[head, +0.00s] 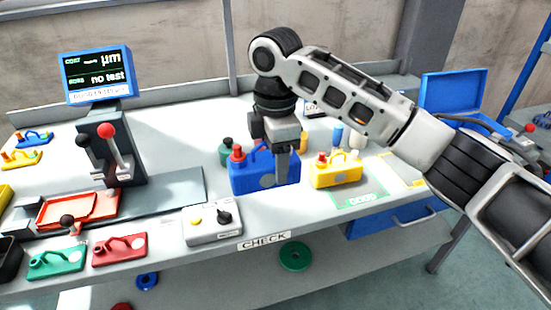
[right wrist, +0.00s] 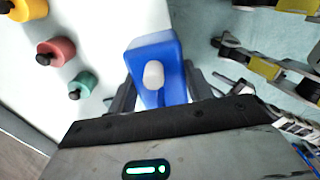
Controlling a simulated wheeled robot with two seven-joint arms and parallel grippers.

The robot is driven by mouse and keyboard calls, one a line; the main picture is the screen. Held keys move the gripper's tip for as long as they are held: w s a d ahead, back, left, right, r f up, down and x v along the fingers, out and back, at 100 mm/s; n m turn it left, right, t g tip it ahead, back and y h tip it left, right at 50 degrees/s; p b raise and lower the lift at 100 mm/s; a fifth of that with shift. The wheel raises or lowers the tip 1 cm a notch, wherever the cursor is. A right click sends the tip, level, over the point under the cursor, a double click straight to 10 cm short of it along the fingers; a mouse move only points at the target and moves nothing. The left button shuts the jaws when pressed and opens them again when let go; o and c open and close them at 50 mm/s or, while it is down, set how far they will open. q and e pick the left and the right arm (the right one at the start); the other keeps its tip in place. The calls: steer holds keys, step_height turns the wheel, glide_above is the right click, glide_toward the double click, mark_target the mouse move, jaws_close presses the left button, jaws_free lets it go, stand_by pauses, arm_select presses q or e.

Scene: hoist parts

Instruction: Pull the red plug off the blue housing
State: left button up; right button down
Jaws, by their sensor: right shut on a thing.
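My right gripper (head: 283,165) comes down from above on the right part of the housing, apart from the plug, one finger in front of the front face. In the right wrist view the blue housing (right wrist: 152,52) lies between the two fingers (right wrist: 157,95), with a whitish round part on it. The red plug cannot be made out there. My left gripper is not in view.
A yellow housing (head: 335,176) with a red plug stands close to the right. A grey box with knobs (head: 212,225) is at front left. A stand with levers (head: 108,150) and a screen (head: 97,75) is further left. Green (head: 55,262) and red (head: 119,249) parts lie near the edge.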

steer(key=shift+w+r+p, duration=0.2)
steer(key=shift+w+p, duration=0.45)
steer(key=shift+w, duration=0.7)
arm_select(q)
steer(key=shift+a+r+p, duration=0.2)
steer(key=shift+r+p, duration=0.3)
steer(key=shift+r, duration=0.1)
arm_select(e)
steer(key=w, duration=0.5)
steer(key=shift+w+d+f, duration=0.1)
steer(key=shift+w, duration=0.05)
